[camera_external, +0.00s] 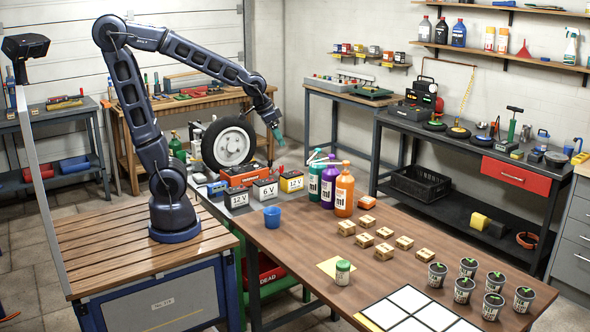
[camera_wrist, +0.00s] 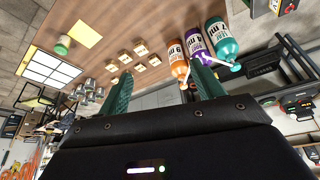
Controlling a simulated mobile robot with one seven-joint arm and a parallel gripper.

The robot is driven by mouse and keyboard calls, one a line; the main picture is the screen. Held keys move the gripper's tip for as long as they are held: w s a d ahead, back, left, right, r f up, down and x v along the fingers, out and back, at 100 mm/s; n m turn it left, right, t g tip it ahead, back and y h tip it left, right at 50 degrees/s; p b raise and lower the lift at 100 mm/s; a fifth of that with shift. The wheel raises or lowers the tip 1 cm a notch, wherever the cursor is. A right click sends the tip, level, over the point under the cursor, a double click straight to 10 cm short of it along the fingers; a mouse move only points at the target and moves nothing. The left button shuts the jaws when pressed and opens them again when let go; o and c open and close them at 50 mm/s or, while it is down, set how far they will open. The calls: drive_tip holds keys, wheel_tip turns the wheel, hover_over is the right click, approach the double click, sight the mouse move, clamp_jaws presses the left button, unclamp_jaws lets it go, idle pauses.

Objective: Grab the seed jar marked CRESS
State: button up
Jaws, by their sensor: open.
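A small white jar with a green lid (camera_external: 343,272) stands upright on the brown table, at the corner of a tan square mat (camera_external: 328,266). It also shows in the wrist view (camera_wrist: 62,45) at the upper left. Its label is too small to read, so I cannot tell whether it says CRESS. Several dark pots with green sprouts (camera_external: 465,284) stand at the table's right end; their labels are also unreadable. My gripper (camera_external: 278,138) is high above the table's far end, well away from the jar. Its green fingers (camera_wrist: 161,70) are apart with nothing between them.
Several small wooden blocks (camera_external: 385,250) lie mid-table. A white-panelled board (camera_external: 410,299) lies between jar and pots. The front left is clear.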

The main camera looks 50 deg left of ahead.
drive_tip(key=w+d+f+m, duration=0.25)
drive_tip(key=d+f, duration=0.35)
drive_tip(key=d, duration=0.6)
drive_tip(key=m+g+h, duration=0.2)
drive_tip(key=m, duration=0.3)
hover_over(339, 263)
drive_tip(key=s+a, duration=0.1)
drive_tip(key=a, duration=0.1)
wheel_tip(339, 263, down, 18)
drive_tip(key=x, duration=0.4)
drive_tip(key=shift+f, duration=0.3)
drive_tip(key=shift+w+x, duration=0.15)
drive_tip(key=shift+x, duration=1.3)
drive_tip(key=shift+w+x, duration=0.15)
drive_tip(key=shift+x, duration=1.25)
drive_tip(key=c, duration=1.1)
